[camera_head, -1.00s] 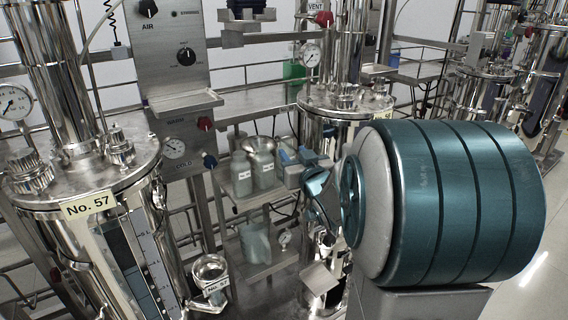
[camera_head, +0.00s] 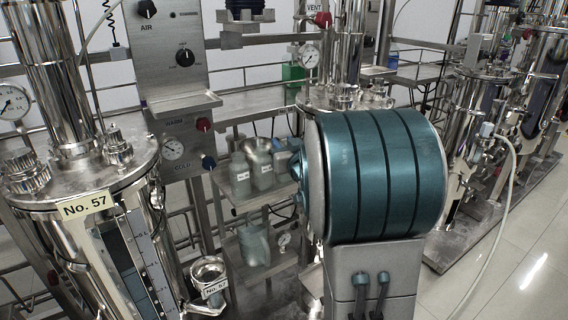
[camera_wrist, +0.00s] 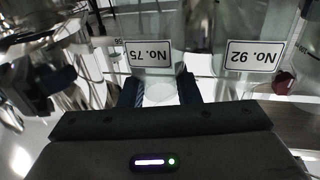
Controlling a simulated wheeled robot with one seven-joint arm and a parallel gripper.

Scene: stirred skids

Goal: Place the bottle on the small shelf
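In the wrist view, which is upside down, a clear bottle labelled No. 75 (camera_wrist: 149,53) is straight ahead of my gripper (camera_wrist: 160,92). The two dark fingers are apart, one on each side of a pale round part that looks like the bottle's top. I see no clear contact. A second bottle labelled No. 92 (camera_wrist: 252,58) stands beside it. In the head view, pale bottles (camera_head: 240,176) stand on a metal shelf (camera_head: 232,206). My teal arm hides most of my gripper there. A small metal shelf (camera_head: 184,103) juts from the control panel.
A jug (camera_head: 254,245) stands on a lower shelf. Another steel vessel (camera_head: 345,98) is behind my arm. Open floor lies at right.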

